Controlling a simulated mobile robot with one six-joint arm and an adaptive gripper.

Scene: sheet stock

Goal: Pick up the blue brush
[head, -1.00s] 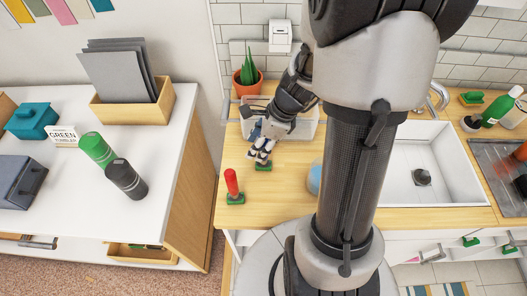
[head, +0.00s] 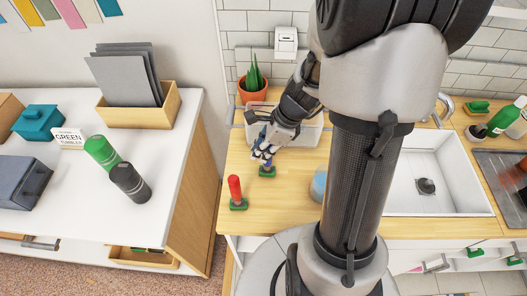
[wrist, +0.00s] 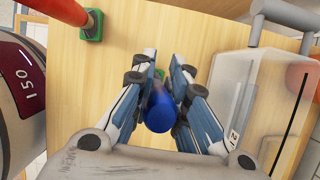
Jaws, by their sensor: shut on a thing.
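The blue brush (wrist: 160,112) stands on the wooden counter. Its rounded blue handle shows between my fingers in the wrist view. In the head view its green base (head: 267,171) shows just under my fingertips, and most of the handle is hidden by the fingers. My gripper (head: 264,155) is shut on the blue handle, with one finger on each side, also in the wrist view (wrist: 165,68). I see no clear gap between the green base and the counter.
A red brush (head: 235,188) with a green base stands close by, front left. A clear bin (wrist: 240,95) is right beside my gripper in the wrist view. A potted plant (head: 253,92) is behind.

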